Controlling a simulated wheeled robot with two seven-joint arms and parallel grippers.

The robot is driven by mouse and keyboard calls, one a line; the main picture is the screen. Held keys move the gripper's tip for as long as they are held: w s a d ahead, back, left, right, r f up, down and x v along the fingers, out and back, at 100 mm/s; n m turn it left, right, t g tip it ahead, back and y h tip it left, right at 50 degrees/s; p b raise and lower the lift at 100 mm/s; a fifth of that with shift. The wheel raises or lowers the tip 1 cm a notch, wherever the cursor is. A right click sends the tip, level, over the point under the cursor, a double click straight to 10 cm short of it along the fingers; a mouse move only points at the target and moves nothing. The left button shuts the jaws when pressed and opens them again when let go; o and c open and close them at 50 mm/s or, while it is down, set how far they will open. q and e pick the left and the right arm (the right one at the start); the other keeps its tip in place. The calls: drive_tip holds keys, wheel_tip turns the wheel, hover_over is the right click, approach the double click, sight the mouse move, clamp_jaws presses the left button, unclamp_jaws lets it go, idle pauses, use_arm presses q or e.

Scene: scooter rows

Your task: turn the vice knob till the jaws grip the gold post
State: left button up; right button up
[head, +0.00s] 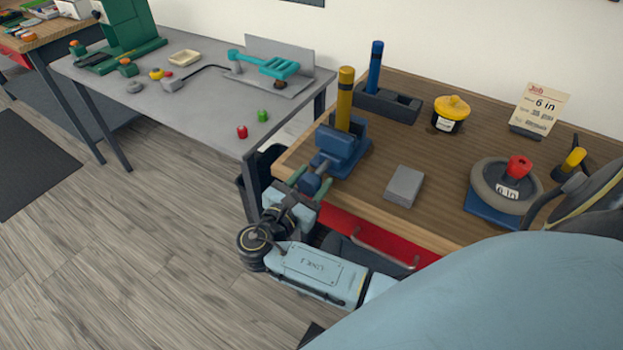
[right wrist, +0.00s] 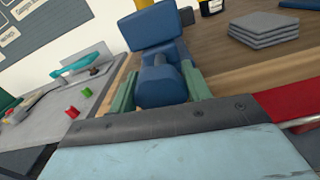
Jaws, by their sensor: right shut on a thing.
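The blue vice (head: 338,145) is fixed at the left front corner of the wooden bench. The gold post (head: 345,98) stands upright between its jaws; I cannot tell whether both jaws touch it. The vice knob (head: 313,182) faces the front of the bench and shows larger in the right wrist view (right wrist: 161,88). My right gripper (head: 309,183) has its green fingers on either side of the knob and is shut on it. In the right wrist view the gripper (right wrist: 160,92) hides part of the knob's lower side. My left gripper is not in view.
A yellow-lidded jar (head: 450,113), a job card (head: 540,108) and a wheel (head: 506,184) stand further right. A grey table (head: 205,118) adjoins on the left.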

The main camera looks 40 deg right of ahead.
drive_tip(key=m, duration=0.3)
drive_tip(key=shift+s+p, duration=0.1)
drive_tip(key=shift+p, duration=0.3)
drive_tip(key=shift+m, duration=1.4)
drive_tip(key=o, duration=1)
